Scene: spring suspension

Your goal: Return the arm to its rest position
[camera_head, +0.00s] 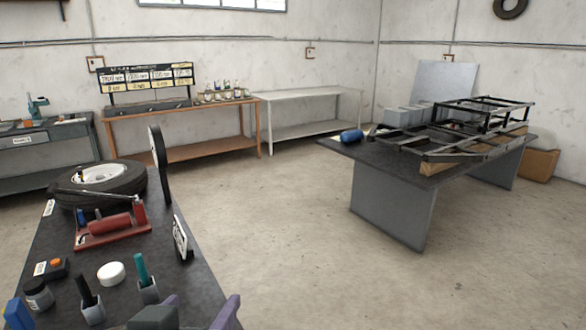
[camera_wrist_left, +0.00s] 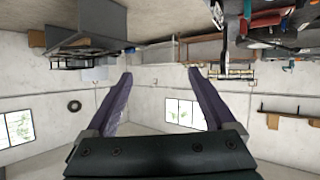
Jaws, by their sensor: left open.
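My left gripper (camera_head: 200,300) shows at the bottom edge of the head view, over the near end of the dark workbench (camera_head: 192,262). In the left wrist view the fingers (camera_wrist_left: 160,73) are also spread and empty, and the room appears upside down. Most of my left arm is out of sight. My right gripper is in neither view.
The workbench carries a tyre (camera_head: 98,182), a red jack (camera_head: 108,222), a white round lid (camera_head: 111,272), a jar (camera_head: 38,293) and holders with green and black handles close to my gripper. Another table (camera_head: 390,205) holds a black frame (camera_head: 470,135). The floor between is clear.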

